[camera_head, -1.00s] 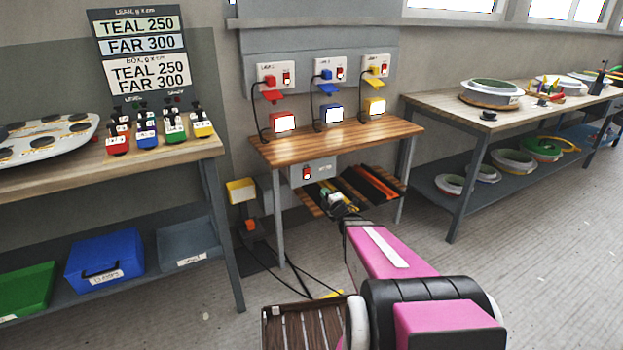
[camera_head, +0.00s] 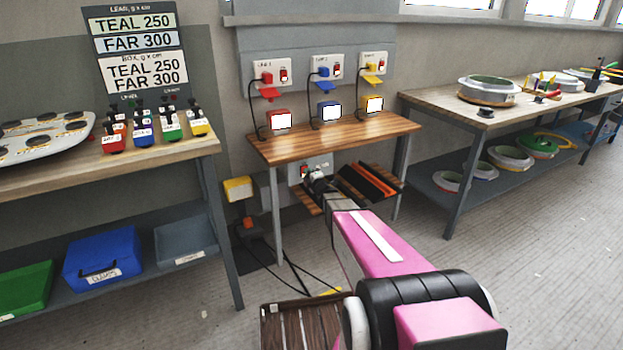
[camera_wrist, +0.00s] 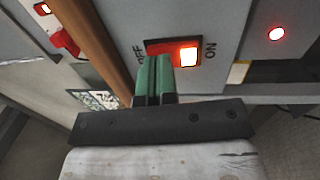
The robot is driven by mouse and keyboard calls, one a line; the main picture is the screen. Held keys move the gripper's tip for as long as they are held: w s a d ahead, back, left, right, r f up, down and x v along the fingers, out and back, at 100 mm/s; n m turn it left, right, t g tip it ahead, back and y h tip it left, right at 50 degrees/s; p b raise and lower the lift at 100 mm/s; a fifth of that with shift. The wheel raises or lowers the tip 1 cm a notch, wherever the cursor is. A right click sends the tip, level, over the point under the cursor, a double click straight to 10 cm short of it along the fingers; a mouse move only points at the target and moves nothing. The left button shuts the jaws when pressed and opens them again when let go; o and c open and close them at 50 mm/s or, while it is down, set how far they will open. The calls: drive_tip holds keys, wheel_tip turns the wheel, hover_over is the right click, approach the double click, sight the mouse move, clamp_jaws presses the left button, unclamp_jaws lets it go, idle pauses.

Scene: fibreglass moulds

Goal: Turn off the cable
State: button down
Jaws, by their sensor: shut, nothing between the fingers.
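A red rocker switch (camera_wrist: 174,53) sits on a grey panel (camera_wrist: 225,25), marked OFF on its left and ON on its right. Its ON half glows bright; its OFF half is darker red. My gripper (camera_wrist: 153,62) has green fingers closed together, with their tips at the lower edge of the switch, by the OFF half. I cannot tell whether they touch it. In the head view my gripper (camera_head: 312,178) is in front of the grey box (camera_head: 324,163) under the wooden bench top and hides part of it. No cable marking is readable on the box.
A round red lamp (camera_wrist: 277,34) glows right of the switch. The wooden bench top (camera_head: 340,137) lies above the box. Black and orange strips (camera_head: 370,185) lie on a lower shelf to the right. Black cables (camera_head: 295,275) run over the floor near a yellow box (camera_head: 238,189).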

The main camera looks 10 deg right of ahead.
drive_tip(key=shift+w+a, duration=0.1)
drive_tip(key=shift+w, duration=0.1)
drive_tip(key=shift+w+r, duration=0.1)
drive_tip(key=shift+w, duration=0.05)
idle(0.3)
drive_tip(key=r+v, duration=0.3)
drive_tip(key=v, duration=1)
drive_tip(key=shift+s, duration=0.55)
drive_tip(key=shift+r, duration=0.1)
